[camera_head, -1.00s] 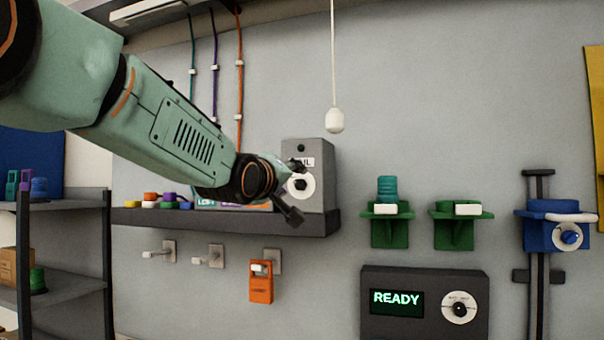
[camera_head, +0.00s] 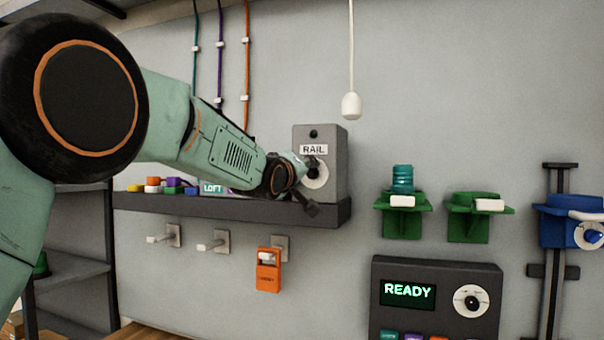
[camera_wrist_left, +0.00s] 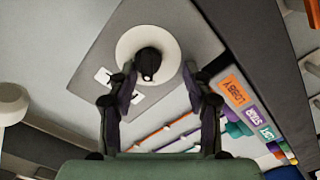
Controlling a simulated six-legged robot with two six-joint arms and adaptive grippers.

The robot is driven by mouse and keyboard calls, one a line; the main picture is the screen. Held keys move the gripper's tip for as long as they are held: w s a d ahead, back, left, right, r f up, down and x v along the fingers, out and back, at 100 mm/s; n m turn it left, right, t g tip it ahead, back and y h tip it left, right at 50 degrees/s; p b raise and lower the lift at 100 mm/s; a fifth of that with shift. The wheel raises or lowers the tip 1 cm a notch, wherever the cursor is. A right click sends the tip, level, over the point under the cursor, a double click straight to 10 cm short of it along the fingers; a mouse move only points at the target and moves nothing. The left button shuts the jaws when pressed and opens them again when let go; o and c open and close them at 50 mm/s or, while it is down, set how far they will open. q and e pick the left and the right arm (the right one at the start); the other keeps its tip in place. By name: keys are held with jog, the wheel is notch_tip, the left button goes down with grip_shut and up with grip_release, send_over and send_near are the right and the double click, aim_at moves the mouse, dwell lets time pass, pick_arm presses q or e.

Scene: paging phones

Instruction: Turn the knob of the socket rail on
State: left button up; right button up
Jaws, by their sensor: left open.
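The socket rail's grey box (camera_head: 334,160), labelled RAIL, stands on the dark wall shelf. Its front has a white round dial (camera_head: 317,181) with a dark knob, mostly hidden behind my gripper. In the left wrist view the dark knob (camera_wrist_left: 148,63) sits in the middle of the white dial (camera_wrist_left: 128,42). My left gripper (camera_head: 309,186) is at the dial, open. In the left wrist view its two fingertips (camera_wrist_left: 160,72) lie either side of the knob, which is nearer the left finger. Contact cannot be told. My right gripper is not in view.
A dark shelf edge (camera_head: 240,211) runs below the box, with coloured blocks and plates at its left. A white pull-cord handle (camera_head: 351,106) hangs to the right. A READY panel (camera_head: 437,272) and green brackets (camera_head: 404,222) are at lower right.

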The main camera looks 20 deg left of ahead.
pick_arm(q)
jog(key=shift+o, duration=0.4)
jog(key=shift+w+d+f, duration=0.1)
jog(key=shift+d, duration=0.05)
jog(key=shift+s+d+r, duration=0.25)
jog(key=shift+s+d, duration=0.15)
jog(key=shift+d, duration=0.1)
jog(key=shift+s+d+r, duration=0.25)
jog(key=shift+s+d, duration=0.1)
jog(key=shift+d, duration=0.15)
jog(key=c, duration=0.4)
jog(key=shift+a, duration=0.1)
jog(key=shift+c, duration=1)
jog(key=shift+a, duration=0.55)
jog(key=c, duration=0.3)
jog(key=shift+d, duration=0.1)
grip_shut()
